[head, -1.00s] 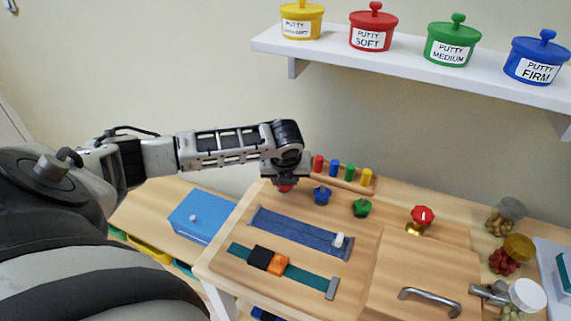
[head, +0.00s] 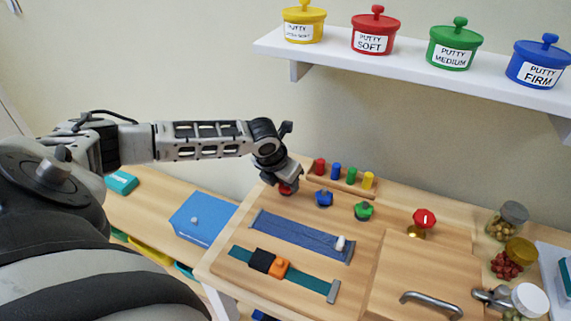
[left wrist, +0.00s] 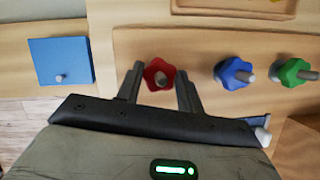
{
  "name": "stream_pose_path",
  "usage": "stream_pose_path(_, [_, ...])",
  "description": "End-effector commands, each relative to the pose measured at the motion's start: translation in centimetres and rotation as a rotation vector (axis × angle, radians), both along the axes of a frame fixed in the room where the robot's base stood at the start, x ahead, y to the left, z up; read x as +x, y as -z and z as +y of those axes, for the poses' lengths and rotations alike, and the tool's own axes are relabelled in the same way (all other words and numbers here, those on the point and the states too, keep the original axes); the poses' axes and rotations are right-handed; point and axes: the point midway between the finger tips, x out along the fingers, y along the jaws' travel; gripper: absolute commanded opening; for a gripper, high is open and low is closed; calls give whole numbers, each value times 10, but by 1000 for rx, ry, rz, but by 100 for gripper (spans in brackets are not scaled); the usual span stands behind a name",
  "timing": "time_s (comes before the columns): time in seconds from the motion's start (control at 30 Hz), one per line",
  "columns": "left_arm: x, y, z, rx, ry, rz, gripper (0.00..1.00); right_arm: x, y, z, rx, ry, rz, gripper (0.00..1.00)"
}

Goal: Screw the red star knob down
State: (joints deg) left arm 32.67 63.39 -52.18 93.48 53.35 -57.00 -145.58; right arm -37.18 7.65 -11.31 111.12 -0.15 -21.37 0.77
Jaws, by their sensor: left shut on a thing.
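The red star knob (left wrist: 159,75) sits at the left end of a row of star knobs on the wooden board (head: 228,268). In the head view the red star knob (head: 287,188) is partly hidden under my left gripper (head: 284,182). In the left wrist view the two fingers of my left gripper (left wrist: 159,85) stand on either side of the red knob and are shut on it. A grey stud shows in the knob's middle. My right gripper is not in view.
A blue star knob (head: 323,198) and a green star knob (head: 363,210) stand to the right. Behind is a rack of coloured pegs (head: 343,175). A blue box (head: 203,217) lies left of the board. A red valve-like knob (head: 424,219) stands further right.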

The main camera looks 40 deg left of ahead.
Motion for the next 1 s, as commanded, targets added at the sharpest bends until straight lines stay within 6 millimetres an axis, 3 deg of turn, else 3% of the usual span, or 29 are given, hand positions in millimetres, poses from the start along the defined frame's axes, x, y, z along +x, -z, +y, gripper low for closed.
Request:
stream_pose_path(0.03, [5,-8,3,4,3,-18,14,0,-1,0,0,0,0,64])
stream_pose_path(0.47, [5,-8,3,4,13,-18,14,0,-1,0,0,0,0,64])
stream_pose_path(0.5, [5,-8,3,4,13,-17,40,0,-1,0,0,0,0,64])
stream_pose_path(0.57, [5,-7,3,4,12,-16,56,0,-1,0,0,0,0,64])
stream_pose_path(0.6, [4,-6,3,4,13,-14,59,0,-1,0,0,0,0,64])
stream_pose_path(0.87, [2,-3,1,2,14,-7,59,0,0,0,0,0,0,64])
stream_pose_path(1.0, [-2,-12,2,3,14,-7,59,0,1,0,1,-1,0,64])
